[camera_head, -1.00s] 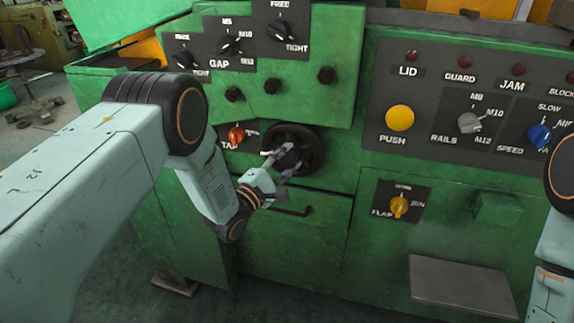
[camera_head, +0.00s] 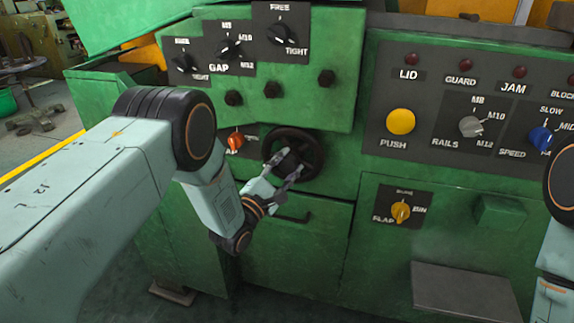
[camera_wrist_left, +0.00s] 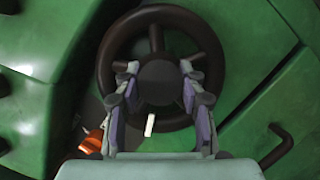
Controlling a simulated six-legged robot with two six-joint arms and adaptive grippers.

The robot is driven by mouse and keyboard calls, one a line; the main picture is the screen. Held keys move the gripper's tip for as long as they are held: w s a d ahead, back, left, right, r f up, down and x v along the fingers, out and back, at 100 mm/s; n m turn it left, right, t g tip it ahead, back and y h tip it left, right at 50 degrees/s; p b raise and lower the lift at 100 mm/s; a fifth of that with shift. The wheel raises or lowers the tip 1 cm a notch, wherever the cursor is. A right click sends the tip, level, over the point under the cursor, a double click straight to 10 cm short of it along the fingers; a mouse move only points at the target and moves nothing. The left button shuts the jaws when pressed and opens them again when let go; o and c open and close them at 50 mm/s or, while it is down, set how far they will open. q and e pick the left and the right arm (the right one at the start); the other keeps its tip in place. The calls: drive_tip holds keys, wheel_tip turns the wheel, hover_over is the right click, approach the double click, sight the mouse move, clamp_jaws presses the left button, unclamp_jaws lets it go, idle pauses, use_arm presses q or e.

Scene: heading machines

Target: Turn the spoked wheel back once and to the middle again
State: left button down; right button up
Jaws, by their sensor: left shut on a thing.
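The dark spoked wheel (camera_head: 321,155) is on the front of the green machine, right of a small orange knob. In the left wrist view its rim (camera_wrist_left: 217,62), spokes and round hub face me. My left gripper (camera_head: 286,166) reaches it from the lower left. In the left wrist view the fingers of my left gripper (camera_wrist_left: 158,76) stand on either side of the hub and are closed on it. The fingers hide part of the wheel's lower half. My right gripper is not in view.
The orange knob (camera_head: 236,142) is close left of the wheel. A dark handle (camera_head: 292,217) sticks out below it, and black bolt knobs (camera_head: 272,90) are above. A panel with a yellow button (camera_head: 400,121) and several dials is to the right. A grey ledge (camera_head: 462,288) is at lower right.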

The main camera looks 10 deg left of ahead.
use_arm(q)
drive_tip(key=c, duration=1.1)
unclamp_jaws()
drive_tip(key=shift+w+r, duration=0.15)
drive_tip(key=shift+r, duration=0.1)
drive_tip(key=o, duration=0.3)
drive_tip(key=shift+f, duration=0.15)
drive_tip(key=shift+s+a+f, duration=0.15)
drive_tip(key=shift+s+f, duration=0.05)
drive_tip(key=shift+s, duration=0.25)
drive_tip(key=v, duration=1.1)
